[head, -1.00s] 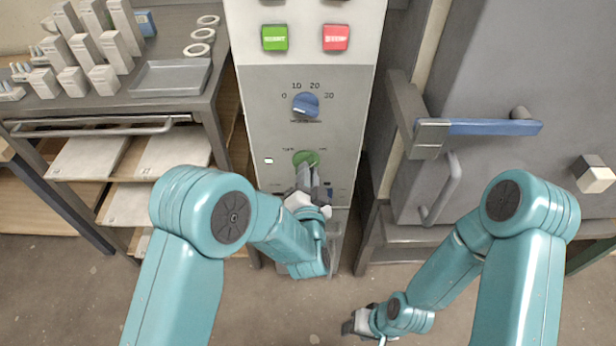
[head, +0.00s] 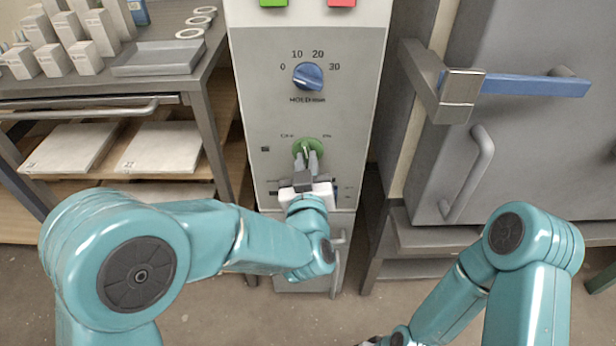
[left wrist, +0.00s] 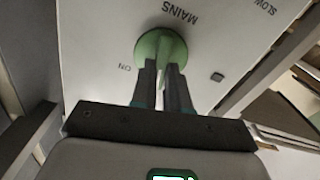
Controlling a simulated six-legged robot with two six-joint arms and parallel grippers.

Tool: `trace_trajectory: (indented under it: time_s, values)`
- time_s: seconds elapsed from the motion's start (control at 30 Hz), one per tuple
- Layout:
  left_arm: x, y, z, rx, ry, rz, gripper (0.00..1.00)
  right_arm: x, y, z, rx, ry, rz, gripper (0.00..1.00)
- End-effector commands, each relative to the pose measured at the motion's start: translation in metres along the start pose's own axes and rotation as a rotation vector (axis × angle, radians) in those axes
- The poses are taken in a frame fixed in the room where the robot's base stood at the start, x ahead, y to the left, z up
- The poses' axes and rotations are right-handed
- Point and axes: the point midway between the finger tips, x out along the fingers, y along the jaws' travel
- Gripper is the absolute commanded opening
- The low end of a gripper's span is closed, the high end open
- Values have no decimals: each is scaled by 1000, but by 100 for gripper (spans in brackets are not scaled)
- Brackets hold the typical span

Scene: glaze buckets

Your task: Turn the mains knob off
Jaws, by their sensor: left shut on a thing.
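The green mains knob (head: 308,147) is on the lower front of the grey control panel (head: 265,110). In the left wrist view the knob (left wrist: 159,44) shows close up, with "MAINS" and "ON" printed beside it. My left gripper (head: 307,160) reaches the knob from below, and its two fingers are shut on the knob's grip. The fingers also show in the left wrist view, where they hide part of the knob. My right gripper lies at the bottom edge of the head view, nearly all cut off.
A blue timer dial (head: 308,76) sits above the knob. Green (head: 272,3) and red (head: 342,2) buttons are at the top. A grey kiln-like cabinet with a blue handle (head: 535,84) stands right. A shelf table (head: 200,75) with white boxes stands left.

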Motion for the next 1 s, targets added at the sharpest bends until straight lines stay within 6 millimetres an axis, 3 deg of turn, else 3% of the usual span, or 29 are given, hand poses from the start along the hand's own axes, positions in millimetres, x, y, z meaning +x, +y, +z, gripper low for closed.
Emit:
trace_trajectory:
  time_s: [0.03,0.1,0.4,1.0]
  values:
    - [1,-2,4,-47,8,0,0,14,5,0,0,0,0,43]
    - [1,-2,4,-113,9,0,0,22,8,0,0,0,0,43]
    - [1,-3,2,-365,8,1,0,51,21,-5,11,11,1,43]
    - [1,-3,-2,-591,7,2,0,70,33,-13,29,30,3,43]
